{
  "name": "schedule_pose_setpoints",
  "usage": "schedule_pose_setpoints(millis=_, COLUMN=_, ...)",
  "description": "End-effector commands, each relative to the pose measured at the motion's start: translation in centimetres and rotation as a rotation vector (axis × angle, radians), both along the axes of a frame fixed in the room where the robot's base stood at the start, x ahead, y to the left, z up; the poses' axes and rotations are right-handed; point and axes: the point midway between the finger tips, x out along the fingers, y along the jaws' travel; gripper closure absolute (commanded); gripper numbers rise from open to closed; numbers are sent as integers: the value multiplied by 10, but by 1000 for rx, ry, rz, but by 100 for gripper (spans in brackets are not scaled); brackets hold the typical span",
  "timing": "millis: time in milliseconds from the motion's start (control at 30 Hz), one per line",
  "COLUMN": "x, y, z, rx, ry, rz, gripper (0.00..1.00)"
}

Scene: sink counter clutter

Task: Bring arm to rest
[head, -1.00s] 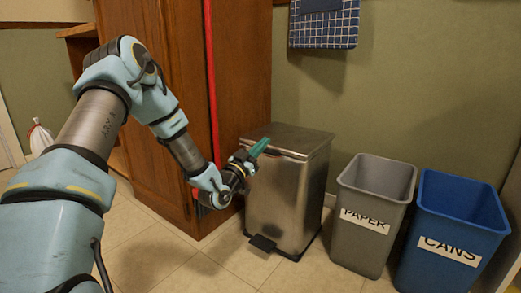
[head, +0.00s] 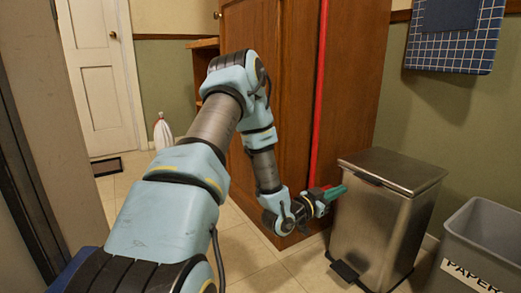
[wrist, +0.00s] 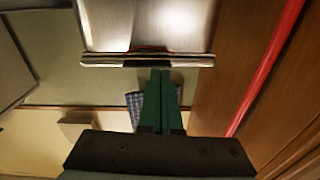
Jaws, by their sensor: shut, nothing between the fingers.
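My arm (head: 215,125) reaches forward and bends down at the elbow in the head view. My gripper (head: 342,190) has green fingers and is at the end of the arm, in front of the wooden cabinet and close to the left side of the metal pedal bin. In the wrist view the two green fingers (wrist: 161,90) lie side by side, shut with nothing between them. Their tips appear near the rim of the metal bin; whether they touch it I cannot tell.
The metal pedal bin (head: 385,225) has its lid closed. A grey paper bin (head: 480,245) stands to its right. The wooden cabinet (head: 285,70) with a red strip is behind my arm.

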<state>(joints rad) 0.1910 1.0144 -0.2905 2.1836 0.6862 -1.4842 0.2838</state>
Motion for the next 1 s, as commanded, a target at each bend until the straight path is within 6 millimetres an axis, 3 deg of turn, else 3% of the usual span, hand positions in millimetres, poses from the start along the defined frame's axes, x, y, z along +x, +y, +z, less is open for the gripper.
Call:
schedule_pose_setpoints(millis=33, x=11, y=12, z=12, rx=90, ry=25, rz=27, gripper=100)
schedule_pose_setpoints(millis=200, x=33, y=76, z=18, rx=395, ry=202, rz=172, gripper=100)
schedule_pose_setpoints(millis=367, x=28, y=157, z=34, rx=610, ry=422, rz=353, gripper=100)
schedule_pose_setpoints(millis=500, x=-4, y=229, z=57, rx=727, ry=656, rz=521, gripper=100)
schedule_pose_setpoints(millis=633, x=-48, y=278, z=77, rx=777, ry=869, rz=646, gripper=100)
schedule_pose_setpoints(millis=800, x=-104, y=314, z=101, rx=787, ry=1102, rz=750, gripper=100)
schedule_pose_setpoints(millis=1000, x=-165, y=332, z=130, rx=763, ry=1331, rz=814, gripper=100)
